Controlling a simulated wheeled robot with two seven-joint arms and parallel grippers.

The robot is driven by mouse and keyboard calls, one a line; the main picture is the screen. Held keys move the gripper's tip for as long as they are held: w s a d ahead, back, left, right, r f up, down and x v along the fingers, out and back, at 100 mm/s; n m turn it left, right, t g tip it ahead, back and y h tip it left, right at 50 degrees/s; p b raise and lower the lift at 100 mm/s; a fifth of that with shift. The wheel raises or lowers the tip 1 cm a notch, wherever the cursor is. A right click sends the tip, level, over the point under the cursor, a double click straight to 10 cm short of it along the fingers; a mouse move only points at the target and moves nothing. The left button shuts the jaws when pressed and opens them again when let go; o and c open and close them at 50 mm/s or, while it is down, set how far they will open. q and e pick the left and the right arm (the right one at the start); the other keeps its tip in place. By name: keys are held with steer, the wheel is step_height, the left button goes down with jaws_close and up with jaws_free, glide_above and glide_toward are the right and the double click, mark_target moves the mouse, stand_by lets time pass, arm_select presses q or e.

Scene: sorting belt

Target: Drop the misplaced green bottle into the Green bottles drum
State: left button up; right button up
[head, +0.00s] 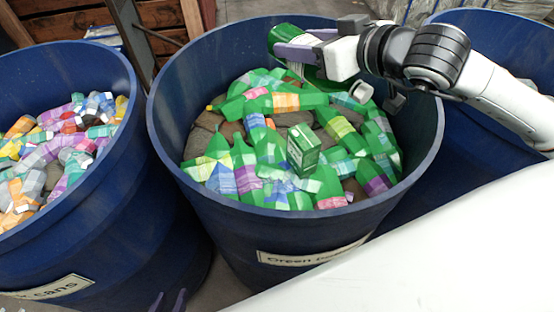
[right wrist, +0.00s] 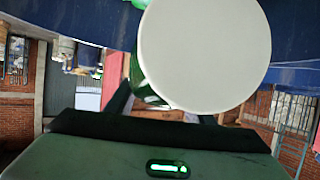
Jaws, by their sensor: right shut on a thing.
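My right gripper (head: 305,43) is shut on a green bottle (head: 283,34) and holds it above the far part of the Green bottles drum (head: 164,120). The bottle is partly hidden by the fingers. In the right wrist view a large pale disc covers much of the picture, with a strip of green (right wrist: 148,92) beside it; I cannot tell what the disc is. The blue drum holds many green bottles with coloured labels, and a green carton (head: 303,150) stands among them. My left gripper (head: 168,301) shows only as two separated fingertips at the bottom edge.
A blue drum (head: 120,75) with mixed colourful containers stands at left, its label ending in "cans" (head: 55,288). Another blue drum (head: 500,25) stands at right, partly hidden by my right arm. A white surface fills the lower right corner.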

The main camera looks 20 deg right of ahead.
steer(key=shift+f, duration=0.6)
steer(key=o, duration=1.1)
